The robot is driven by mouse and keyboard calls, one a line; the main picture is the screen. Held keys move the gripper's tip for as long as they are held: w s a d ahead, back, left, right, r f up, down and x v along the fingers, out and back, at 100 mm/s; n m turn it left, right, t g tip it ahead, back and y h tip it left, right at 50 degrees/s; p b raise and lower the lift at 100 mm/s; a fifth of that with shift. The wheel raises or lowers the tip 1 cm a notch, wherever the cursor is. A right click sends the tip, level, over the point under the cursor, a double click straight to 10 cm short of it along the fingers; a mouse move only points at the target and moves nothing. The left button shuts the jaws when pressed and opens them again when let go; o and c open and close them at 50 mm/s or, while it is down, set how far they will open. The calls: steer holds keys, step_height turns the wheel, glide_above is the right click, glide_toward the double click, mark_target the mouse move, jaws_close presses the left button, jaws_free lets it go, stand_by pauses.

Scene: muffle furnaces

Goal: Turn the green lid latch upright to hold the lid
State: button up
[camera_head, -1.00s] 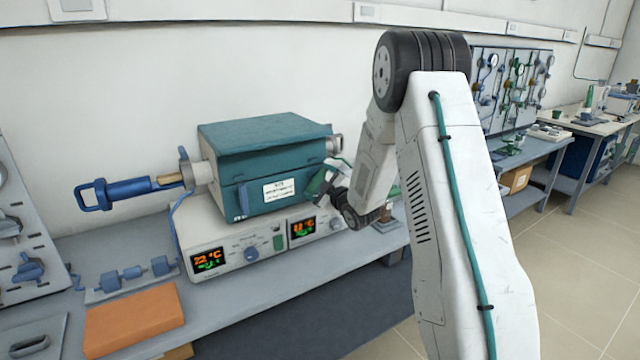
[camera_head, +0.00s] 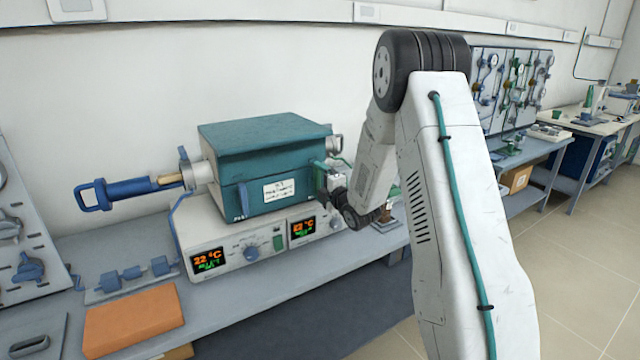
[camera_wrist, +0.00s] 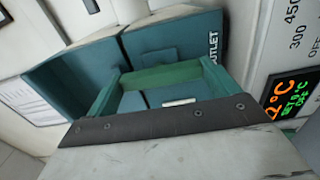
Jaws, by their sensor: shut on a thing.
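The teal furnace (camera_head: 262,168) has its lid (camera_head: 265,130) down on the body. My gripper (camera_head: 321,180) is at the furnace's right front edge and is shut on the green lid latch. In the wrist view my gripper (camera_wrist: 160,92) has green sides reaching toward the teal wall, with a green bar (camera_wrist: 160,76), seemingly the latch, across between them. In the head view the green part at the gripper stands roughly upright beside the seam of lid and body. The grip's contact and the latch's pivot are hidden.
The furnace stands on a white control box (camera_head: 225,262) with lit displays. A blue-handled rod (camera_head: 130,190) sticks out at the left. An orange block (camera_head: 135,318) and blue fittings (camera_head: 130,272) lie on the bench. Beyond the bench's front edge is floor.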

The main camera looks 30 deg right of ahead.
stand_by(0.4)
steer(key=o, duration=0.8)
steer(key=s, duration=0.7)
steer(key=shift+s, duration=0.4)
